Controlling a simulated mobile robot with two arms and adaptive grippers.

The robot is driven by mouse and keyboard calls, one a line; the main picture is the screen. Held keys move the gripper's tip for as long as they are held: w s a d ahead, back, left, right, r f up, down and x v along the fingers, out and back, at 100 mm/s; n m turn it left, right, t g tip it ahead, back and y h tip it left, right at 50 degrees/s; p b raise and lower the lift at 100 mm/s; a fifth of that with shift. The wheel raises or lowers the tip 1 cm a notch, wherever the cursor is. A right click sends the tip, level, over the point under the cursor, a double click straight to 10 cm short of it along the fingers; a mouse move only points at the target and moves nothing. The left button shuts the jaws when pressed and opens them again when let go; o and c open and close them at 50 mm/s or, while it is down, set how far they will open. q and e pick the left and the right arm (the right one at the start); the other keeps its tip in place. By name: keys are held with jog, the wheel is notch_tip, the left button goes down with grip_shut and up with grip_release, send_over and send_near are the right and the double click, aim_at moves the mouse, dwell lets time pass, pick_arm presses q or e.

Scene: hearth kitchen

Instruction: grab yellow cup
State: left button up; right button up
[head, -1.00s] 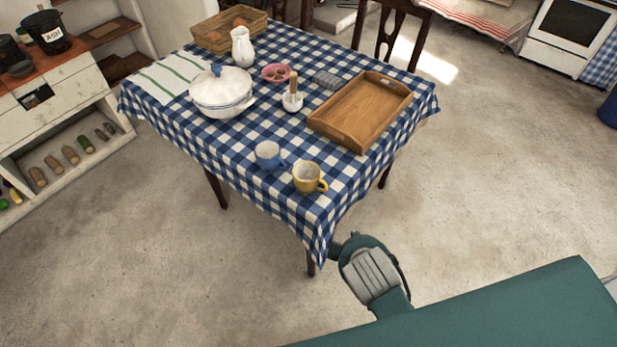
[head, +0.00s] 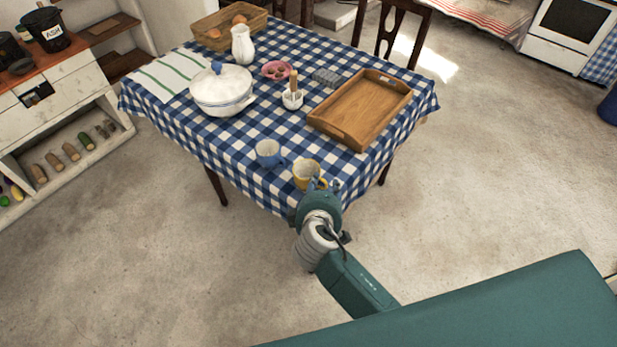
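The yellow cup (head: 305,173) stands upright near the front corner of the table, its pale inside showing. Its handle side, at the lower right, is partly covered by my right gripper (head: 323,184). My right gripper is at the near side of the cup, its fingers apart around the handle area. Whether the fingers touch the cup cannot be made out. My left gripper is out of view.
A blue cup (head: 269,153) stands close to the left of the yellow one. A wooden tray (head: 362,108) lies behind to the right. A white tureen (head: 221,92) and salt pot (head: 292,99) stand farther back on the checked cloth (head: 200,143).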

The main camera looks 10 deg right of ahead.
aim_at(322, 179)
jog(key=x, duration=0.2)
jog(key=a+p+x, duration=0.1)
jog(key=x, duration=0.1)
jog(key=shift+w+d+f, duration=0.15)
jog(key=shift+w+f, duration=0.2)
grip_shut()
